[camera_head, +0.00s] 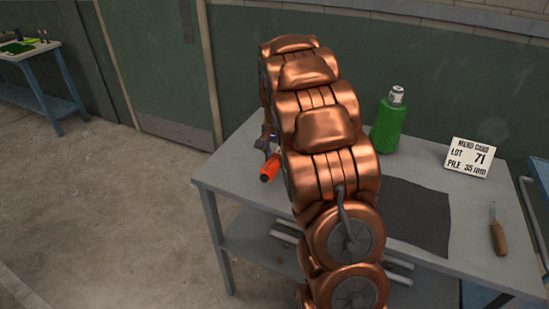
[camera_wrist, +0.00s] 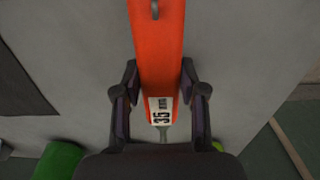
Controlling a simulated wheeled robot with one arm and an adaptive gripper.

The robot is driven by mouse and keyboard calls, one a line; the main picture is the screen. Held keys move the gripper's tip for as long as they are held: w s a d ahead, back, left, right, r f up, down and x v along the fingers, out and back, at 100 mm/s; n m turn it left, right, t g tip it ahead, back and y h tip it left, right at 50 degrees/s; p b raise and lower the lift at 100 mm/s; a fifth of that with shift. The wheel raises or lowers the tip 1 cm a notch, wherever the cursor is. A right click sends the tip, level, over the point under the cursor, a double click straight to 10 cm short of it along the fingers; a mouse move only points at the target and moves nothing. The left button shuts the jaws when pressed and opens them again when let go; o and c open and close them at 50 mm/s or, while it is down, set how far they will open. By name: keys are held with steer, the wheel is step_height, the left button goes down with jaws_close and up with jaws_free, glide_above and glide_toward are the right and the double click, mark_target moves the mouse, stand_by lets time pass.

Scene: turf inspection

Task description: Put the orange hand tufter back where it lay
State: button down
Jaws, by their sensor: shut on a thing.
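The orange hand tufter (camera_head: 270,167) shows at the left end of the grey table, partly hidden behind my copper arm. In the head view my gripper is mostly hidden by the arm.
On the grey table (camera_head: 235,176) stand a green bottle (camera_head: 387,127) and a "MEND CARD LOT 71 PILE 35 mm" sign (camera_head: 469,158). A dark mat (camera_head: 415,212) lies in the middle. A wooden-handled tool (camera_head: 497,232) lies at the right. Another table (camera_head: 40,62) stands far left.

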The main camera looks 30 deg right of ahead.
mark_target(274, 151)
steer(key=shift+w+d, duration=0.25)
steer(key=shift+w, duration=0.25)
steer(key=shift+w+d, duration=0.25)
steer(key=shift+w, duration=0.25)
steer(key=shift+w+d+f+p, duration=0.15)
steer(key=shift+w+d+p, duration=0.1)
steer(key=shift+w+p, duration=0.25)
steer(key=shift+f+p, duration=0.65)
steer(key=shift+f, duration=1.05)
steer(key=shift+f, duration=0.1)
steer(key=c, duration=0.7)
jaws_free()
steer(key=shift+o, duration=0.2)
step_height(274, 151, up, 12)
steer(key=b, duration=0.3)
